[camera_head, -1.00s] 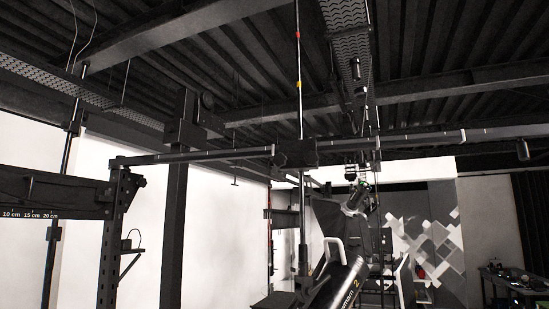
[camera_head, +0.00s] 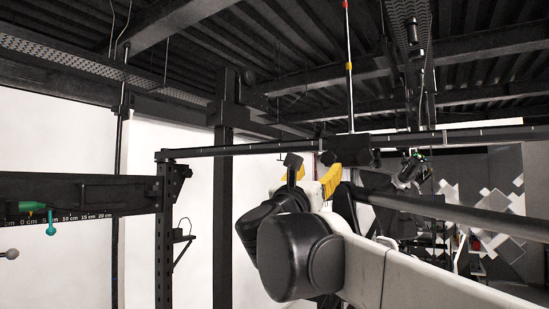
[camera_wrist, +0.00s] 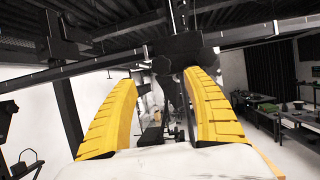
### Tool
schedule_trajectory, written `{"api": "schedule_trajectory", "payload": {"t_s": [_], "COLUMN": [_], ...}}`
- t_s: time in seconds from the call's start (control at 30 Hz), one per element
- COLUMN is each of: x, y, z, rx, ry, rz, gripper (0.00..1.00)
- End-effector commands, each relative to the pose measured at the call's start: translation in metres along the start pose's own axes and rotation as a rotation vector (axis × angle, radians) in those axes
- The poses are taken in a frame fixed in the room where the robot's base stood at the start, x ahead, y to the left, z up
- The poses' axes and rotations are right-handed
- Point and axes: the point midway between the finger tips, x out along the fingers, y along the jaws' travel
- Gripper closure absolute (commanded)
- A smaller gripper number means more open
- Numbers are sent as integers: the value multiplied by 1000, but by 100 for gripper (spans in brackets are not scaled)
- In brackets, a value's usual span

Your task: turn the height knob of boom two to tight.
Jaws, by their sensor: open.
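A black clamp block (camera_head: 356,150) sits where a long horizontal boom (camera_head: 245,148) meets a vertical pole with red and yellow bands (camera_head: 348,75). A dark round knob (camera_head: 327,158) shows at the block's left side. I cannot read a boom number or a tight mark. The block also shows in the wrist view (camera_wrist: 190,46), with a dark knob (camera_wrist: 161,65) below its left part. My gripper (camera_head: 315,178) has yellow fingers and is open below the block. In the wrist view my gripper (camera_wrist: 160,80) is empty, its fingers spread on either side of the knob, apart from it.
A black beam (camera_head: 130,193) with a centimetre scale stands at the left, with a teal handle (camera_head: 51,224) and a grey ball (camera_head: 12,254). A dark upright column (camera_head: 224,200) stands behind. A thick dark bar (camera_head: 450,211) runs to the right. Tables (camera_wrist: 292,118) stand far right.

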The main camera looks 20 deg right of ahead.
Motion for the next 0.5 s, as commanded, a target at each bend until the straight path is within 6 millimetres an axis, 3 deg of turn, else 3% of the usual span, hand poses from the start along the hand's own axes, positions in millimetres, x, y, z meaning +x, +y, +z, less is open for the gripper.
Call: {"api": "schedule_trajectory", "payload": {"t_s": [0.3,0.5], "x": [64,89], "y": [-2,-2], "z": [2,0], "rx": [2,3], "ry": [2,2], "rz": [-4,-3], "gripper": [41,41]}}
